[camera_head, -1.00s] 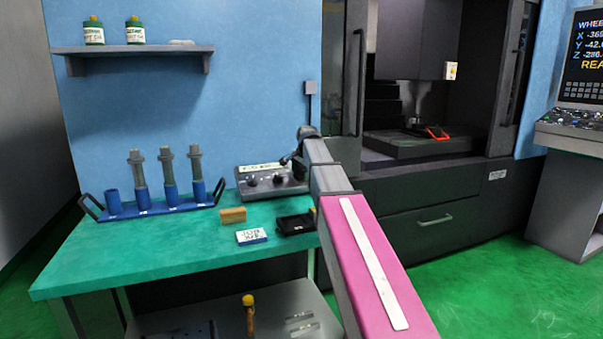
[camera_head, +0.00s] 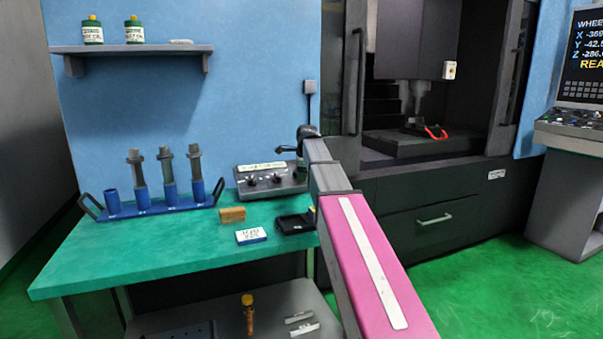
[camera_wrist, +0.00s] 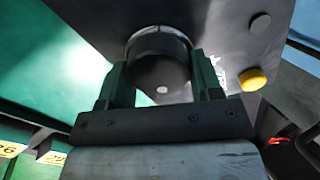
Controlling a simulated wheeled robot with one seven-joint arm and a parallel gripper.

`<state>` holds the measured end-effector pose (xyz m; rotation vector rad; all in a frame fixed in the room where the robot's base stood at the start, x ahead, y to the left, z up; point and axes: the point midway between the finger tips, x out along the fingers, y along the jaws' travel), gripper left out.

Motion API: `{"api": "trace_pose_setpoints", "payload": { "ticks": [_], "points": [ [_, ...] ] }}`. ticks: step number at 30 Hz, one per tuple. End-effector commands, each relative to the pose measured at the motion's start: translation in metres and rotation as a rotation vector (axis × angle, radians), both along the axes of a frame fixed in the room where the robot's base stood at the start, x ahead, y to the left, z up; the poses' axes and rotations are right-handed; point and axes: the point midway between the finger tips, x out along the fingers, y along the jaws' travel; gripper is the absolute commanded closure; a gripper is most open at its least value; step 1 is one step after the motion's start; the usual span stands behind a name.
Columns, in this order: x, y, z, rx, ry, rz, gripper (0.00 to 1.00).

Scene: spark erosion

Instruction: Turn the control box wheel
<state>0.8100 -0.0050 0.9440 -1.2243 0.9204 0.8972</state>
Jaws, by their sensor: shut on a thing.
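The control box (camera_head: 266,182) is a grey box with dark knobs and a pale label strip, at the back of the green table. In the wrist view its dark face (camera_wrist: 225,32) shows a yellow button (camera_wrist: 252,79) and grey round buttons. The wheel (camera_wrist: 158,76) is a dark round knob between the two fingers of my gripper (camera_wrist: 160,88). My gripper is shut on it. In the head view my gripper (camera_head: 286,150) is small and dark at the box's upper right; the wheel cannot be made out there.
Left on the table is a blue rack (camera_head: 157,209) with several tool holders. In front of the box lie a tan block (camera_head: 232,214), a white card (camera_head: 251,236) and a black tray (camera_head: 294,223). The machine (camera_head: 420,215) stands to the right. The table's front left is clear.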

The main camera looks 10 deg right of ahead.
Motion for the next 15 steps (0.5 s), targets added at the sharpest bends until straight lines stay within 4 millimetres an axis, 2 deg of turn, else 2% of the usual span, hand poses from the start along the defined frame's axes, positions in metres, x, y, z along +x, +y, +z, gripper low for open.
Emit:
{"api": "trace_pose_setpoints", "payload": {
  "ticks": [1, 15],
  "points": [
    [-0.003, 0.0008, -0.0061, 0.006, 0.014, -0.011, 0.64],
    [-0.0035, 0.0009, -0.0064, 0.017, 0.017, -0.042, 0.64]
  ]
}}
